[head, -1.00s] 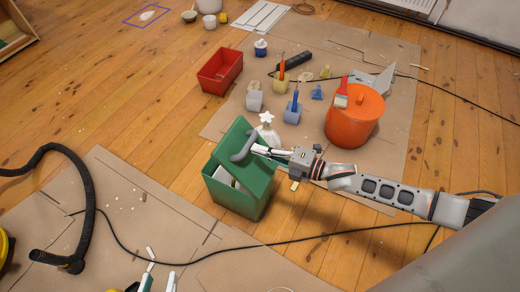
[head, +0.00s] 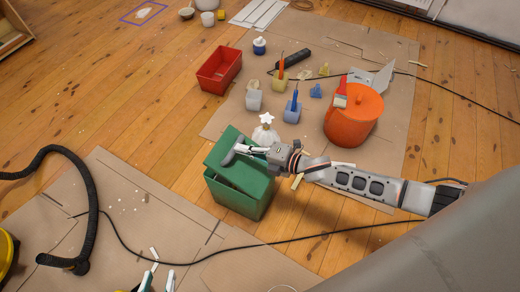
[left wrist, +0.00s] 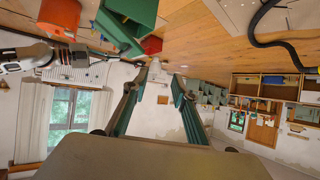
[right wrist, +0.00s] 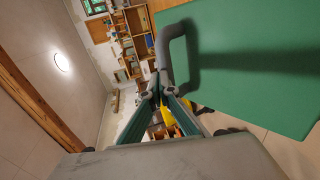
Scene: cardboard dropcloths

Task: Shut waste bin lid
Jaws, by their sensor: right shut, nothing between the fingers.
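The green waste bin (head: 240,204) stands on the floor in the middle of the head view. The lid fills the right of the right wrist view (right wrist: 250,70). My right gripper (head: 249,150) is shut and empty at the lid's handle; its fingertips meet (right wrist: 155,88) close to the handle. My left gripper (head: 158,278) is open and empty, low in the head view, apart from the bin.
An orange bucket (head: 352,125) and a red box (head: 219,72) stand behind the bin, with small paint pots between. A white star-topped object (head: 266,132) stands just behind the lid. A black hose (head: 85,200) and a cable lie on the left floor.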

